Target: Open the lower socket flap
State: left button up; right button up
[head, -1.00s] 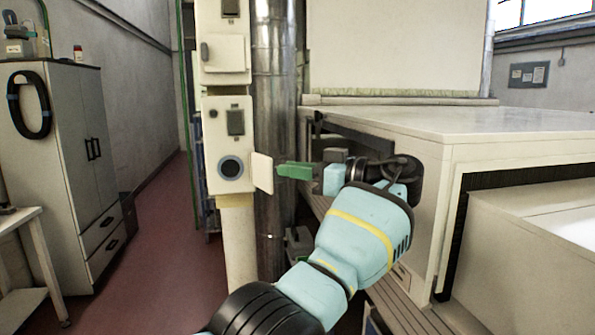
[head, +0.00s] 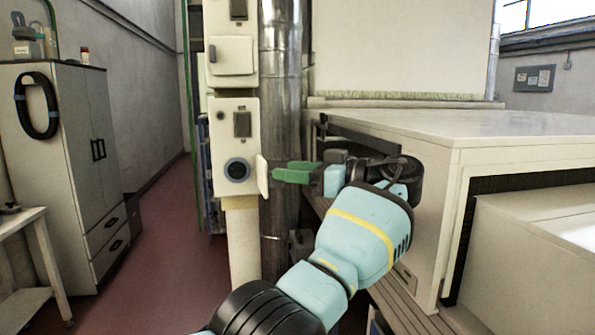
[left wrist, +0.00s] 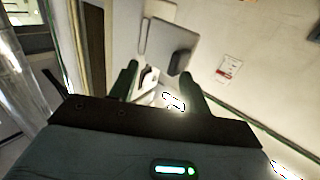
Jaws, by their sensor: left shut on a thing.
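The lower socket box (head: 222,186) is a pale box on a post in the head view. Its round dark socket (head: 237,170) is uncovered. The lower socket flap (head: 263,177) stands out from the box's right side, seen nearly edge-on. My left gripper (head: 275,174) comes from the right, its green fingers at the flap. It is shut on the flap, though the grip itself is hard to make out. In the left wrist view, the two fingers (left wrist: 158,80) stand apart with pale, glaring shapes between them. My right gripper is not in view.
An upper box with a closed cover (head: 232,56) sits above. A shiny metal pipe (head: 282,90) stands close behind the flap. The large pale tunnel housing (head: 440,150) is at the right, close to my left wrist. A cabinet (head: 85,150) stands left; the red floor (head: 165,240) between is clear.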

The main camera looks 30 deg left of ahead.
pick_arm(q)
jog(key=shift+w+a+r, duration=0.1)
jog(key=shift+a+r, duration=0.25)
jog(key=s+d+r+b, duration=0.1)
jog(key=s+d+r, duration=0.1)
jog(key=s, duration=0.5)
jog(key=s+d+r+b, duration=0.2)
jog(key=s+d, duration=0.2)
jog(key=s, duration=0.4)
jog(key=shift+d+r, duration=0.15)
jog(key=shift+d, duration=0.25)
dwell(0.3)
